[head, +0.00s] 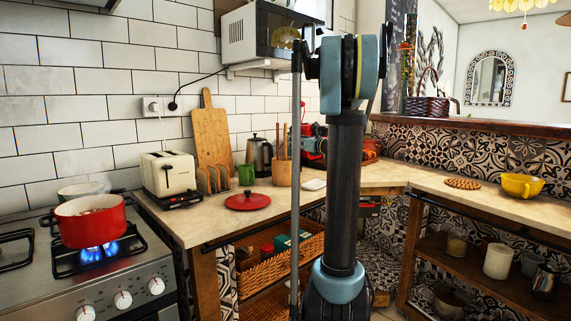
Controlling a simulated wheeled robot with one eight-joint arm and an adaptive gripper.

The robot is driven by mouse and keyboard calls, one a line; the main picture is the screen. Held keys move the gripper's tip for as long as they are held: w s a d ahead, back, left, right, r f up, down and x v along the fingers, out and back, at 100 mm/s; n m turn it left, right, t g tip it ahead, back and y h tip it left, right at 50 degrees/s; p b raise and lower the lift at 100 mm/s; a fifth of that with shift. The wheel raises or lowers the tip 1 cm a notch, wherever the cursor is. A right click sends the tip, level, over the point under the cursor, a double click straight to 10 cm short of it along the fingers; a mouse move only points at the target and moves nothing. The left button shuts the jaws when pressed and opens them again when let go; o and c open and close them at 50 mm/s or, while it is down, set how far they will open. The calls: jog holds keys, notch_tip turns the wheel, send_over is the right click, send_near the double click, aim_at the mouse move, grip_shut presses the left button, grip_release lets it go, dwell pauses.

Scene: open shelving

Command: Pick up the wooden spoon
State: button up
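Thin wooden utensil handles (278,142) stand upright in a wooden holder (284,174) on the counter, left of my arm. They are too small to tell whether one is the wooden spoon. A thin dark upright bar passes in front of the holder's right side. My arm rises through the middle of the view and hides part of the counter behind it. I cannot make out my gripper's fingers in this view.
A wooden counter (215,215) holds a toaster (168,174), a red lid (247,201), a green mug (246,175) and a kettle (260,157). A red pot (92,222) sits over a lit burner at left.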

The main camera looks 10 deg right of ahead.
send_over(286, 154)
jog(key=shift+s+d, duration=0.2)
jog(key=shift+d, duration=0.15)
grip_shut()
